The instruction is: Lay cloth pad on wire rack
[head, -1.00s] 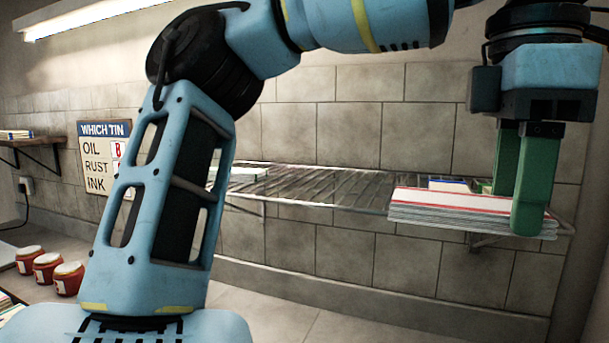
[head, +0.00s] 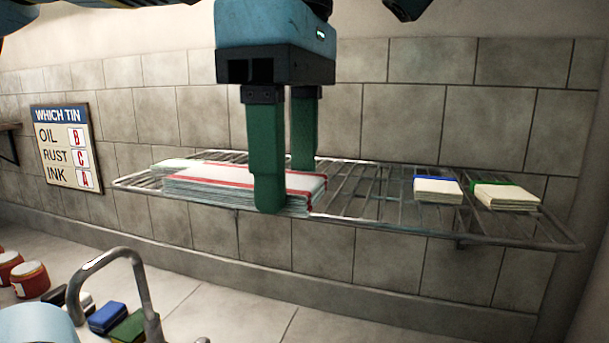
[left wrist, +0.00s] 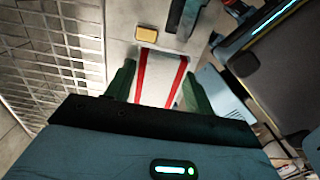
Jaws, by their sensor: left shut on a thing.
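The cloth pad (head: 215,188) is a flat, layered white slab with red stripes. In the head view it lies level at the left half of the wire rack (head: 380,212), but I cannot tell whether it touches the wires. My left gripper (head: 287,188) comes from above with its green fingers straddling the pad's right part, shut on it. In the left wrist view the striped pad (left wrist: 158,75) runs between the fingers (left wrist: 157,88). My right gripper is not in view.
On the rack's right part lie a folded cloth with a blue edge (head: 437,191) and another with a green edge (head: 506,196). A sign (head: 66,147) hangs on the wall. Below stand red jars (head: 30,279), a blue block (head: 107,317) and a curved metal bar (head: 140,285).

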